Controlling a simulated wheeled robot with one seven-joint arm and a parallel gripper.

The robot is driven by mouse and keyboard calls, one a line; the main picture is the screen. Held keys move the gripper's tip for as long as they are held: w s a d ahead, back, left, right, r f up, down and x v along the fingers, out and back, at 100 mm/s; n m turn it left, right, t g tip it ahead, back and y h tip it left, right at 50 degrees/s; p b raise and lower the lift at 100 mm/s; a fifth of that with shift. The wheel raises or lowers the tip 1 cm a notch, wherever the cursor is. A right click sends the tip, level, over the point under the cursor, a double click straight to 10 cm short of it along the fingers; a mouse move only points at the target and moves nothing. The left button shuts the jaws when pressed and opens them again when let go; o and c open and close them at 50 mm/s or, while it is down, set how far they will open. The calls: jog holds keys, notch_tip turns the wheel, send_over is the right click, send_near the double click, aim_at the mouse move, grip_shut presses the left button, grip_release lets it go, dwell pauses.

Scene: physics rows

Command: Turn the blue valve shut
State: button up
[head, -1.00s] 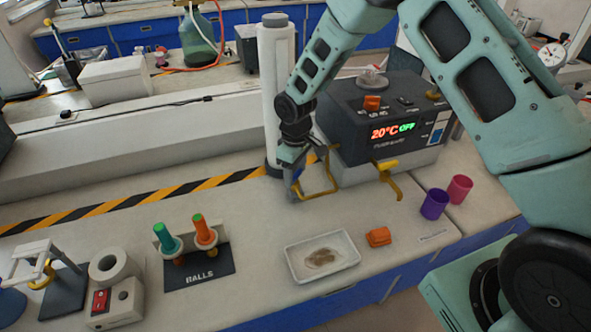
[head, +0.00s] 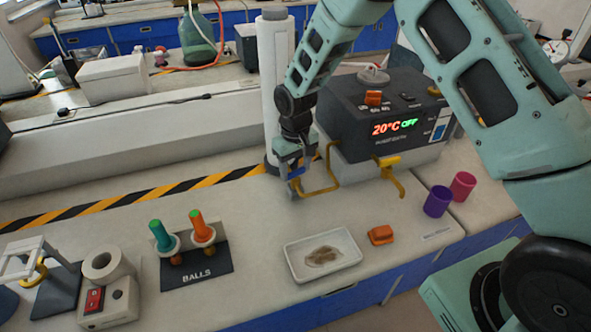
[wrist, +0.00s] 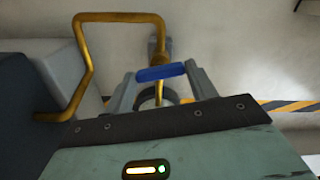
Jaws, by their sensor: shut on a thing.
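The blue valve handle (wrist: 160,73) is a short blue bar, seen in the wrist view between the fingers of my gripper (wrist: 160,80). The fingers press on its two ends, and the bar lies nearly level across the picture, tilted slightly. It sits at the end of a bent yellow pipe (wrist: 83,60). In the head view my gripper (head: 292,182) is beside the left end of the yellow pipe (head: 331,172), at the grey water bath (head: 385,115). The valve is mostly hidden there by my gripper.
A yellow tap (head: 390,170) juts from the bath's front. A white column (head: 272,90) stands close behind my gripper. A white tray (head: 290,262), an orange block (head: 381,235), a purple cup (head: 438,201) and a pink cup (head: 463,186) stand in front.

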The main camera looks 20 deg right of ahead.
aim_at(295, 171)
jog(key=shift+m+b, duration=0.35)
jog(key=shift+m, duration=1.15)
jog(key=o, duration=1)
notch_tip(295, 171, up, 18)
jog(key=b, duration=0.2)
jog(key=shift+f+b, duration=0.25)
jog(key=shift+b, duration=0.05)
